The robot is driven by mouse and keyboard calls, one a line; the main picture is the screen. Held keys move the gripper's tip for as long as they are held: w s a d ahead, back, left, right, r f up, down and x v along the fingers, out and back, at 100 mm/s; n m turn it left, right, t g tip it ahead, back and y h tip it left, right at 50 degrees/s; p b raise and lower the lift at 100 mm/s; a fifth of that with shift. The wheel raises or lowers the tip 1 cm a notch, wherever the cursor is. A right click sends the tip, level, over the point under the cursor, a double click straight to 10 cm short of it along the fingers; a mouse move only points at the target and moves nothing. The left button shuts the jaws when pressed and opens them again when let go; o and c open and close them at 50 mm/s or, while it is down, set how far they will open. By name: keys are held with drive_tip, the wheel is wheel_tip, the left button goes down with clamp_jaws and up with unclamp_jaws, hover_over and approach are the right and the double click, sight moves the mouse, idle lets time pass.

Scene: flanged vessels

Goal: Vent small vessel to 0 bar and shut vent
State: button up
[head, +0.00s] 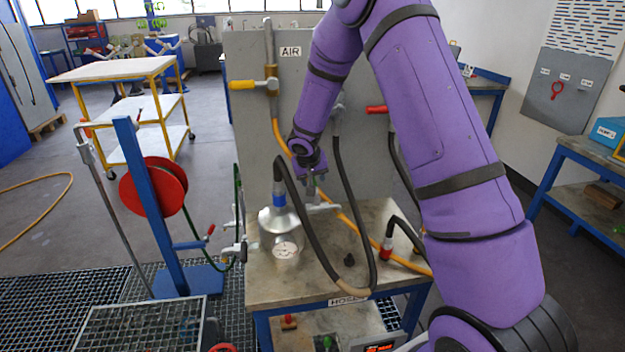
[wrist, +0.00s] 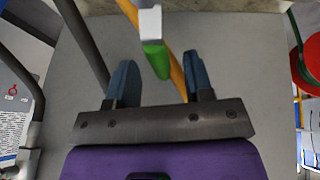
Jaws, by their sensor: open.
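The small vessel (head: 279,232) is a silvery metal body standing on the bench, with a round white gauge (head: 286,250) on its front. The needle is too small to read. A blue collar (head: 279,200) with a dark hose sits on its top. My gripper (head: 316,192) is just right of the vessel's top, near a pale lever or pipe (head: 323,208). In the wrist view my gripper (wrist: 160,62) is open. A white piece with a green end (wrist: 155,58) shows between its fingers, apart from both. I cannot tell if it is the vent handle.
The bench (head: 345,275) also carries a red-collared hose fitting (head: 387,248). An upright panel (head: 250,120) marked AIR stands behind, with a yellow-handled valve (head: 244,85) and a red handle (head: 377,109). Dark hoses loop close to my gripper. A red reel (head: 155,187) stands left.

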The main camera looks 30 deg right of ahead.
drive_tip(key=shift+w+d+f, duration=0.1)
drive_tip(key=shift+d+f, duration=0.05)
drive_tip(key=shift+f, duration=0.2)
drive_tip(key=shift+c, duration=0.2)
clamp_jaws()
